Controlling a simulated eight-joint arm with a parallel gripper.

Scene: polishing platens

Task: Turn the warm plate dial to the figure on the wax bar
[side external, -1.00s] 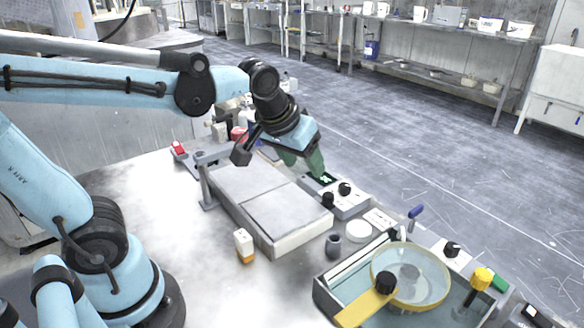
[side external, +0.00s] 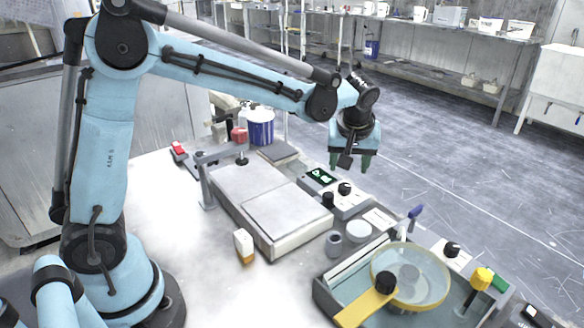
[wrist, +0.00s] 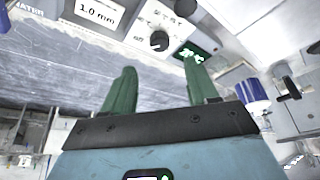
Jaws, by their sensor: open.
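The warm plate (side external: 285,212) is a low pale slab with a control box (side external: 350,202) along its right side. The box has two black knobs, one (side external: 345,188) nearer the lit green display (side external: 321,176) and one (side external: 327,199) nearer the plate. My gripper (side external: 350,164) is open and empty, fingers pointing down, above and behind the control box.
A tray with a round polishing platen (side external: 410,278) and yellow handle stands front right. A blue-and-white tub (side external: 261,128) stands behind. The bench left of the plate is mostly clear.

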